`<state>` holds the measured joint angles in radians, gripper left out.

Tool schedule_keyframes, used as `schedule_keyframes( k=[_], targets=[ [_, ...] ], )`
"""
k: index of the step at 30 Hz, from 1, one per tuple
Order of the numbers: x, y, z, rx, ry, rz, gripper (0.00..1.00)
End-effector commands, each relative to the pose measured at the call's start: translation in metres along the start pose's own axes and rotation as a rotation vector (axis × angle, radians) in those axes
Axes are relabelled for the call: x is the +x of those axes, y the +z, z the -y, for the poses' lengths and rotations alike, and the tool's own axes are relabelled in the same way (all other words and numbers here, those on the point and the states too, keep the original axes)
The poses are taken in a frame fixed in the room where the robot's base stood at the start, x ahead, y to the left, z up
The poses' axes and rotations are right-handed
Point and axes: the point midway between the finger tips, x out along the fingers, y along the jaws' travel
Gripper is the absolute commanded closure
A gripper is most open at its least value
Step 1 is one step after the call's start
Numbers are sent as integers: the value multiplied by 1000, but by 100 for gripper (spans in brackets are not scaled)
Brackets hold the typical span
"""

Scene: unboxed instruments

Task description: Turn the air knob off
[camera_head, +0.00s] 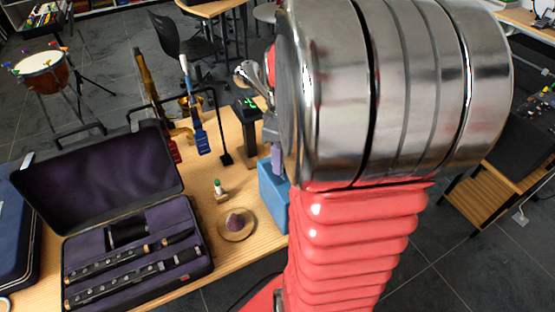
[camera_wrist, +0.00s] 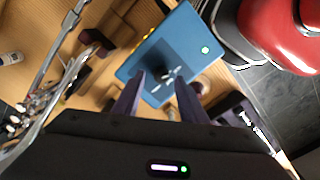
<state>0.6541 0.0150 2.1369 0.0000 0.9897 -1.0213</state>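The blue box (camera_wrist: 180,38) lies below my gripper in the wrist view, with a lit green spot near its right edge. A small dark and silvery cross-shaped knob (camera_wrist: 171,75) is on its face. My gripper (camera_wrist: 162,78) has its two purple fingers apart, one on each side of the knob in the picture; I cannot tell whether they touch it. In the head view the blue box (camera_head: 273,199) is at the table's right edge, partly hidden by my arm. One purple finger of my gripper (camera_head: 277,160) shows just above it; the knob is hidden there.
An open instrument case (camera_head: 208,262) with dark woodwind pieces is on the wooden table at left. A round brass piece (camera_head: 237,224) and a small bottle (camera_head: 219,188) stand left of the box. A black stand (camera_head: 226,157) and brass instruments are behind.

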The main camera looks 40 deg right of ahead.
Motion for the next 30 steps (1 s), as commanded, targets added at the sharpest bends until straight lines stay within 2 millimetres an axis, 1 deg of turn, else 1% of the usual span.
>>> schedule_keyframes(
  k=[1, 4, 13, 27, 30],
  targets=[
    [4, 0, 0, 0, -2, 1, 62],
    [10, 0, 0, 0, -1, 0, 62],
    [11, 0, 0, 0, 0, 0, 62],
    [11, 0, 0, -1, 1, 0, 95],
    [11, 0, 0, -1, 2, 0, 100]
  ],
)
